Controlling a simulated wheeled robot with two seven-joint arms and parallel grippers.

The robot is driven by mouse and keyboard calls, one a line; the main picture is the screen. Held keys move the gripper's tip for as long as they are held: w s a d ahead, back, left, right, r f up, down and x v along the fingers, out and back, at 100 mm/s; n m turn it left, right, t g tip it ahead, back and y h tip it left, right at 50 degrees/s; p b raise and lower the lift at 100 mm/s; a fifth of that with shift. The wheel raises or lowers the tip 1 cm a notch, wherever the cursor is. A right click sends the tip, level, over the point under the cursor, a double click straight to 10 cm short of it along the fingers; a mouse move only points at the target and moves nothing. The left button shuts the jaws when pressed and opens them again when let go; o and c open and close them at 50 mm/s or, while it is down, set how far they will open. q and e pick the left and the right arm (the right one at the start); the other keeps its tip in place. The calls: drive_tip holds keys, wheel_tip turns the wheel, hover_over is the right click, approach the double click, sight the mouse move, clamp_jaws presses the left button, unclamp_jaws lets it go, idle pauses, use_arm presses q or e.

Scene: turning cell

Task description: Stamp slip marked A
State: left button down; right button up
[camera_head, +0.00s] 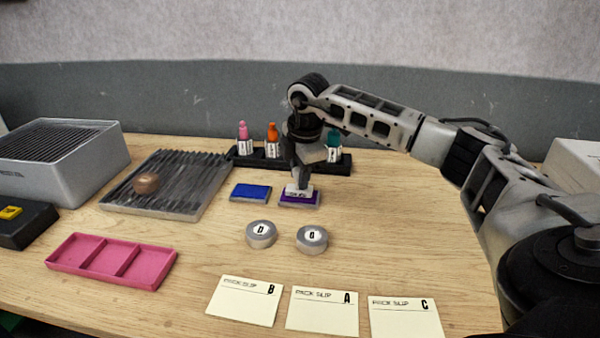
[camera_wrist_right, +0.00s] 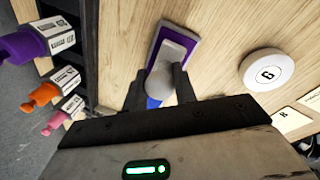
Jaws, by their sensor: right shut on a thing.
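The slip marked A (camera_head: 322,312) lies flat at the front of the table, between slip B (camera_head: 243,301) and slip C (camera_head: 405,319). My right gripper (camera_head: 300,176) points down over the purple ink pad (camera_head: 313,201), shut on a stamp (camera_head: 297,191) with a pale, labelled body. The stamp's lower end is at the pad and appears to touch it. My left gripper is out of view.
A blue ink pad (camera_head: 250,192) lies left of the purple one. Two round lettered discs (camera_head: 261,241) (camera_head: 312,246) stand between pads and slips. A pink tray (camera_head: 88,265) and ribbed tray (camera_head: 198,180) are at left.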

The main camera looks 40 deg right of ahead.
drive_tip(key=shift+f, duration=0.1)
drive_tip(key=shift+r+p, duration=2.8)
drive_tip(key=shift+r, duration=0.75)
